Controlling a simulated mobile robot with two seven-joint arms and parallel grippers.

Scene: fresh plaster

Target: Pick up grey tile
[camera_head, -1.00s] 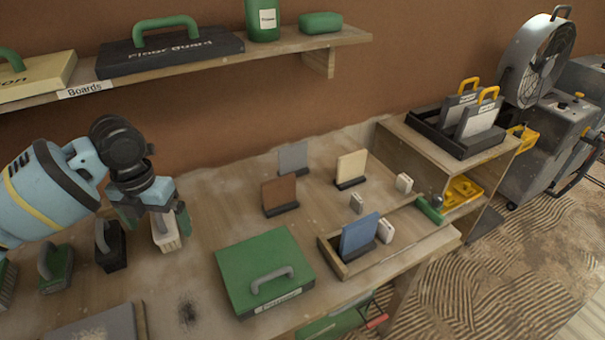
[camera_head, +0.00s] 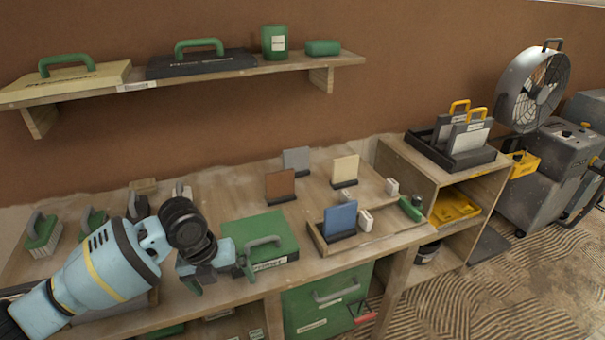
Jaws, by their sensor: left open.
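The grey tile (camera_head: 296,160) stands upright in a dark base at the back of the workbench, near the wall. The brown tile (camera_head: 280,186) stands in front of it and a little to the left. My left gripper (camera_head: 221,276) is open and empty near the bench's front edge, in front of the green box. It is well apart from the grey tile, which is farther back and to the right. My right gripper is not in view.
A cream tile (camera_head: 345,170) stands right of the grey tile. A wooden tray (camera_head: 375,241) holds a blue tile (camera_head: 340,217). A green handled box (camera_head: 285,230) lies between my left gripper and the tiles. A shelf (camera_head: 215,75) overhangs the back.

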